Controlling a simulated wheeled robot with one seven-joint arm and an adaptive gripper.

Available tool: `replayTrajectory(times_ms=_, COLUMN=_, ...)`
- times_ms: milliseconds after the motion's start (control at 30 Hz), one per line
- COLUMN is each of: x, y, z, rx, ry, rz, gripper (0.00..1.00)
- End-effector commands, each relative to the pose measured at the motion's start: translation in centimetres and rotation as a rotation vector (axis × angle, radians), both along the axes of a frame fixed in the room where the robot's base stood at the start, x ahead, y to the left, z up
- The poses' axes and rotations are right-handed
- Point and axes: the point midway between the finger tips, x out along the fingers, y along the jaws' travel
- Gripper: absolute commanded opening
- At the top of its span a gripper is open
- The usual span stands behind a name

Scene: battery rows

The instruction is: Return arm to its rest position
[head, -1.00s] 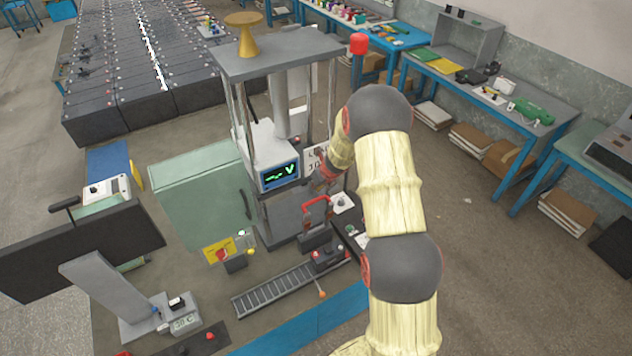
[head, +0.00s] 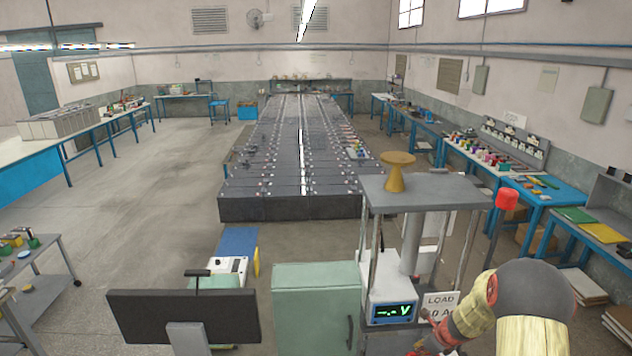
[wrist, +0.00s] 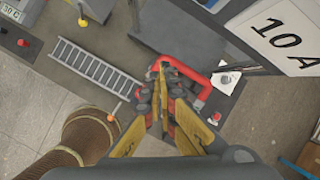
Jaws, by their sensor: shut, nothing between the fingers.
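My gripper (wrist: 160,72) shows in the wrist view with its yellow and dark fingers drawn together, shut and empty. It is above the bench equipment, and its tips overlap the red handle (wrist: 206,82) in the picture; I cannot tell whether they touch. In the head view my arm (head: 535,300) rises at the lower right, bent beside the test stand (head: 425,192). The stand carries a meter with a green display (head: 394,311) and a white load sign (head: 440,303).
A grey ladder-like rack (wrist: 93,66) lies left of the gripper. A white "10 A" sign (wrist: 285,30) is close at upper right. A green cabinet (head: 316,300) and dark monitor (head: 183,316) stand left of the stand. Battery rows (head: 290,207) lie beyond, with open floor to their left.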

Motion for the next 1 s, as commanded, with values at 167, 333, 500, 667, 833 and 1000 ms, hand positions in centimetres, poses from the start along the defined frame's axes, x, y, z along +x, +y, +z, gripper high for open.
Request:
replayTrajectory(times_ms=167, x=-4.6, y=3.1, z=0.9, rx=-0.066, ry=0.021, rz=0.393, gripper=0.0)
replayTrajectory(times_ms=333, x=-9.0, y=6.2, z=3.2, rx=-0.146, ry=-0.002, rz=0.8, gripper=0.0)
replayTrajectory(times_ms=500, x=-13.8, y=9.0, z=5.7, rx=-0.237, ry=-0.041, rz=1.187, gripper=0.0)
replayTrajectory(times_ms=667, x=-18.8, y=11.0, z=7.6, rx=-0.334, ry=-0.073, rz=1.521, gripper=0.0)
replayTrajectory(times_ms=833, x=-23.8, y=12.4, z=8.6, rx=-0.441, ry=-0.093, rz=1.811, gripper=0.0)
replayTrajectory(times_ms=1000, x=-28.6, y=13.3, z=8.7, rx=-0.554, ry=-0.097, rz=2.037, gripper=0.0)
